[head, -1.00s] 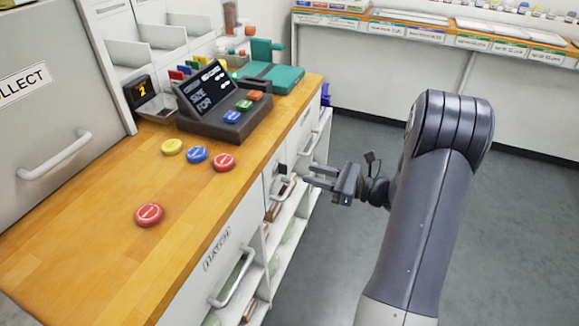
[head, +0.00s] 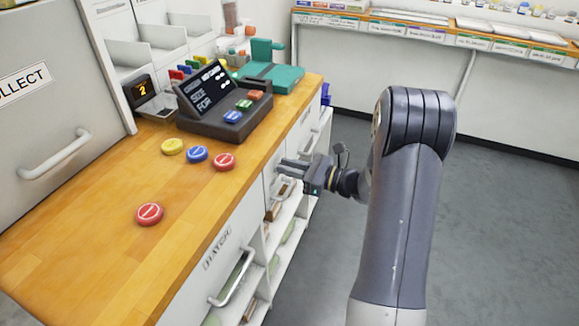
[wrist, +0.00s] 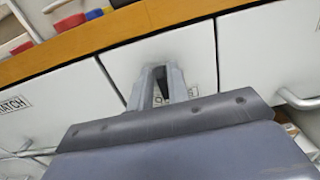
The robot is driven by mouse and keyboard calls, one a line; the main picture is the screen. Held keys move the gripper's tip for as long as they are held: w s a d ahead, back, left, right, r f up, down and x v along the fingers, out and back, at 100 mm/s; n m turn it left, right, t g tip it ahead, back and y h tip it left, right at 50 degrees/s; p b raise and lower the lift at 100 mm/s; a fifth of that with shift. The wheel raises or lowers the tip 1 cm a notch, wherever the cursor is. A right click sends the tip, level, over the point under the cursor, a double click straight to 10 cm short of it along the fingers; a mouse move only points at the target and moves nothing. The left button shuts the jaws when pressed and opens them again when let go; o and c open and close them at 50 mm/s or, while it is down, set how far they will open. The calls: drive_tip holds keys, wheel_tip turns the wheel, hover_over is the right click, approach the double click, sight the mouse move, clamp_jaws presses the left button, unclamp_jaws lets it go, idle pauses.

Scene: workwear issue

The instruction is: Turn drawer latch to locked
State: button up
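My gripper (head: 287,168) is at the front of the small white drawer under the wooden counter. In the wrist view its two fingers (wrist: 161,76) point at this drawer front (wrist: 195,50) and stand apart. A small dark piece, which looks like the drawer latch (wrist: 160,80), shows between them. Whether the fingers press on it I cannot tell. The fingers partly cover a label on the drawer. The latch is hidden behind the fingers in the head view, and its turned position cannot be read.
The wooden counter (head: 110,240) overhangs the drawers closely. A drawer marked HATCH with a bar handle (head: 232,280) is nearer. Red, blue and yellow buttons (head: 197,154) and a dark display console (head: 225,105) are on top. Open shelves lie below; the floor (head: 480,240) to the right is clear.

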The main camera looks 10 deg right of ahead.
clamp_jaws()
drive_tip(key=shift+f+b, duration=0.1)
drive_tip(key=shift+b, duration=0.25)
drive_tip(key=n+b, duration=0.3)
drive_tip(key=shift+s+a+f, duration=0.1)
drive_tip(key=shift+f, duration=0.1)
drive_tip(key=n+b, duration=0.1)
drive_tip(key=b, duration=0.1)
drive_tip(key=n+b, duration=0.2)
drive_tip(key=b, duration=0.1)
drive_tip(key=n+b, duration=0.2)
drive_tip(key=shift+s+a+f+b, duration=0.15)
drive_tip(key=shift+s+f+b, duration=0.1)
drive_tip(key=shift+b, duration=0.05)
drive_tip(key=n+b, duration=0.2)
drive_tip(key=b, duration=0.1)
drive_tip(key=n+b, duration=0.4)
drive_tip(key=b, duration=0.1)
drive_tip(key=shift+s+a+f+n+b, duration=0.15)
drive_tip(key=shift+f+n+b, duration=0.15)
drive_tip(key=shift+b, duration=0.05)
drive_tip(key=n+b, duration=0.3)
drive_tip(key=b, duration=0.1)
drive_tip(key=shift+r+n, duration=0.15)
drive_tip(key=shift+n, duration=0.15)
